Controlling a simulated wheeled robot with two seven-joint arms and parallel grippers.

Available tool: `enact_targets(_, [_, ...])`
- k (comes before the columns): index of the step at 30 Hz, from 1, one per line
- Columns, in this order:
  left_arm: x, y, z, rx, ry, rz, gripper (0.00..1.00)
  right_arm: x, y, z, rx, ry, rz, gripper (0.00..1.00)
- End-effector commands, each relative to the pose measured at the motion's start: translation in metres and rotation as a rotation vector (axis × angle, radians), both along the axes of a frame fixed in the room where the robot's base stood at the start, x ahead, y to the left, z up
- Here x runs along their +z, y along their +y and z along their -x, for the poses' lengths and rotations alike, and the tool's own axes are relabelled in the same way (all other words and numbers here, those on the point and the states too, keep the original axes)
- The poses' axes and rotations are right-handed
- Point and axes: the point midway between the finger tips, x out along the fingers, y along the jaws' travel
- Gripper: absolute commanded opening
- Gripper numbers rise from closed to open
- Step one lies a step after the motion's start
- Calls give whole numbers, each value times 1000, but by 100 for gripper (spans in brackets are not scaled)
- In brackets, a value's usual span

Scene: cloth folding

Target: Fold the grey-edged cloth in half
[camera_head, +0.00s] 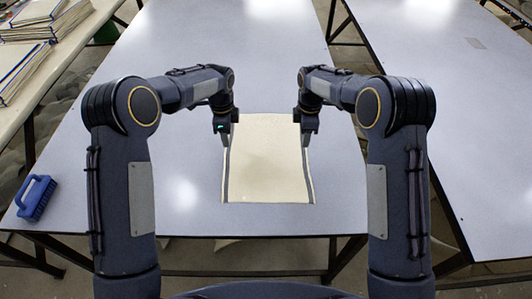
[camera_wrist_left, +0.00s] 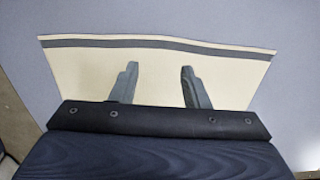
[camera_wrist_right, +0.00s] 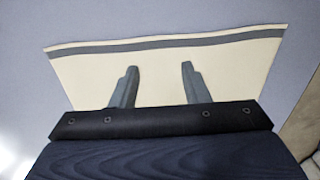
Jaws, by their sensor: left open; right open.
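The cream cloth (camera_head: 267,165) with grey stripes along its left and right edges lies flat and spread out on the table. My left gripper (camera_head: 223,134) is at the cloth's far left corner area, and my right gripper (camera_head: 308,133) is at its far right corner area. In the left wrist view the open fingers (camera_wrist_left: 158,80) are over the cloth (camera_wrist_left: 225,68), pointing toward its grey stripe. In the right wrist view the open fingers (camera_wrist_right: 158,76) are likewise over the cloth (camera_wrist_right: 230,65), short of the stripe. Neither gripper holds cloth. The gap between fingertips and cloth cannot be told.
The grey table (camera_head: 190,70) is bare around the cloth. A blue brush (camera_head: 36,197) lies at its near left. Another table (camera_head: 470,130) stands to the right. A side table at the left carries stacked cloths or boards (camera_head: 25,60).

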Motion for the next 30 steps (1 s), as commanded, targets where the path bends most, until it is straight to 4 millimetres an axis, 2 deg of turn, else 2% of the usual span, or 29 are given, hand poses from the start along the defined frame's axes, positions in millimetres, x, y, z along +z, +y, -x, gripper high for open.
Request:
enact_targets(6, [-36,0,1,2,4,0,42,-37,-1,1,-3,4,1,42])
enact_targets(12, [-59,0,1,4,2,1,42,-59,-1,1,-5,3,0,42])
enact_targets(28, [-71,1,1,5,1,1,42,-71,-1,1,-6,1,-1,42])
enact_targets(30, [-68,0,1,5,1,1,37,-68,-1,1,-5,1,-1,37])
